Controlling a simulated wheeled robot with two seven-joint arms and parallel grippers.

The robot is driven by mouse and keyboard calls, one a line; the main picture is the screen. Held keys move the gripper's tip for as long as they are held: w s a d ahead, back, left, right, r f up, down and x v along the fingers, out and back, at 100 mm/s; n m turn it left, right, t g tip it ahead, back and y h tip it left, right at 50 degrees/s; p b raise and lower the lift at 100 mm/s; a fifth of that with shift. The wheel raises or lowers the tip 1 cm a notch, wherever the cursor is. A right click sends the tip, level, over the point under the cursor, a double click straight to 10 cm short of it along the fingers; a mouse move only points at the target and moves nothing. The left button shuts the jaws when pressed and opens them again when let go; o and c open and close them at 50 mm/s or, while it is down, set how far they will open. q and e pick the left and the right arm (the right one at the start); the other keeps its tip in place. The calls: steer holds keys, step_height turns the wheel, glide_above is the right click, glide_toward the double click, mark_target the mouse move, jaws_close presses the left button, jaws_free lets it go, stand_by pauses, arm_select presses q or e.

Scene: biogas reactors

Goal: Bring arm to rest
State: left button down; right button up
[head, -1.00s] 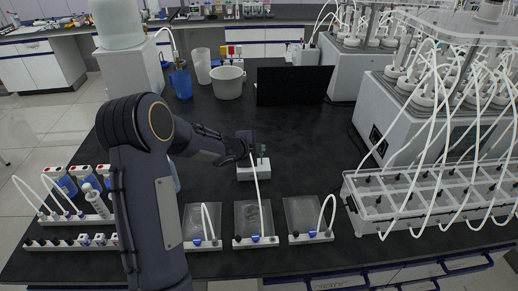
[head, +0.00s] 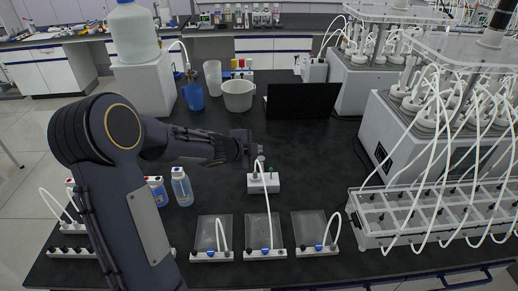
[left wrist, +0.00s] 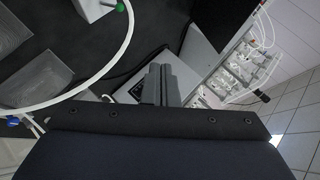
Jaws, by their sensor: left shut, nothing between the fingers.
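My left arm (head: 120,165) comes in from the left of the head view, its elbow raised at the left. My left gripper (head: 250,150) is over the middle of the black bench, shut and empty, just behind and above a small white block (head: 264,184) with a tube. In the left wrist view its dark fingers (left wrist: 165,85) are together with nothing between them. The white block with a green knob (left wrist: 95,8) shows there at the top. My right gripper is in neither view.
Three grey bags (head: 262,230) with blue valves lie at the front. A white rack (head: 430,212) with looping tubes stands right, by a reactor unit (head: 400,130).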

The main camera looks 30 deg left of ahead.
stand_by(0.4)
arm_select(q)
steer(key=s+r+n+g+y+b, duration=0.2)
steer(key=s+r+n+y, duration=0.3)
steer(key=s+n, duration=0.75)
steer(key=s+d+f+n+g+h, duration=0.1)
steer(key=s+d+n+h, duration=0.1)
steer(key=s+d, duration=0.4)
steer(key=s+d+f+n+g+h, duration=0.2)
steer(key=s+d+h, duration=0.2)
steer(key=s, duration=1.1)
steer(key=d, duration=0.3)
steer(key=shift+s+g+h+b, duration=0.15)
steer(key=shift+g+h+b, duration=0.15)
steer(key=shift+h+b, duration=0.1)
steer(key=shift+s+f, duration=0.1)
